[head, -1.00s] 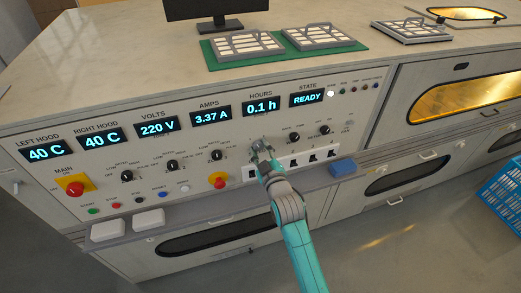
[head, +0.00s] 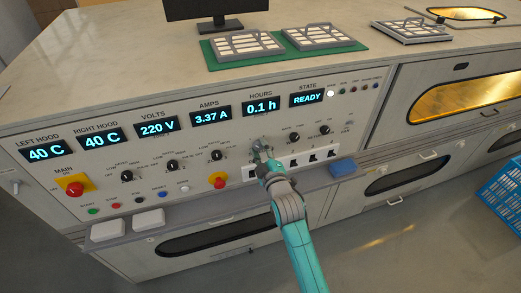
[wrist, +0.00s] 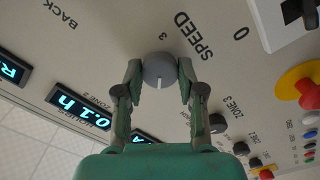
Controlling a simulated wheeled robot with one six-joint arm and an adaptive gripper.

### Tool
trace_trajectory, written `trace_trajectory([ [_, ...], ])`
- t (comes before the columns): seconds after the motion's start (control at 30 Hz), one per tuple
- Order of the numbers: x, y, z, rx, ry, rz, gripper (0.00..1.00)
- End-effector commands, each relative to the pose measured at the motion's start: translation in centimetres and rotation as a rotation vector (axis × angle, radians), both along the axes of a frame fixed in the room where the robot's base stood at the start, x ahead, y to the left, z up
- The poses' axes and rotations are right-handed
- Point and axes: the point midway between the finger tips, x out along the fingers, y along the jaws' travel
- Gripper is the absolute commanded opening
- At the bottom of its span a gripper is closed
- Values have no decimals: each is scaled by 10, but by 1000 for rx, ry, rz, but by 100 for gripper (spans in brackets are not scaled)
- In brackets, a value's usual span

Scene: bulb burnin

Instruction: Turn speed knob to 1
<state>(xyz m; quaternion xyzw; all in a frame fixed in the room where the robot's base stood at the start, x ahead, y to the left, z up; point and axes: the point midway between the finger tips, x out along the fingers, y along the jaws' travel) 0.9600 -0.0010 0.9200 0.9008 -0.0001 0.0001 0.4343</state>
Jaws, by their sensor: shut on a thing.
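The speed knob (wrist: 159,69) is a round grey knob with a light pointer line, beside the printed word SPEED in the wrist view. Its line points toward the bottom of that picture, toward my palm. My gripper (wrist: 158,78) is shut on the knob, one fingertip on each side. In the head view my gripper (head: 260,150) is at the panel below the HOURS display and covers most of the knob. A 3 and a 0 are printed near the knob; I cannot tell exactly which mark the line meets.
A white socket strip (head: 289,160) lies just below my gripper. A red emergency button on yellow (head: 217,180) is to its left, and small black knobs (head: 293,137) are to its right. A blue block (head: 343,167) sits on the ledge.

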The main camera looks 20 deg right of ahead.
Motion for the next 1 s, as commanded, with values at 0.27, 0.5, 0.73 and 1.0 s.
trace_trajectory([
  [0.27,0,0,-1,1,1,0,64],
  [0.5,0,0,0,1,1,1,64],
  [0.73,-18,0,-1,1,1,0,64],
  [1.0,-67,0,-2,1,4,0,64],
])
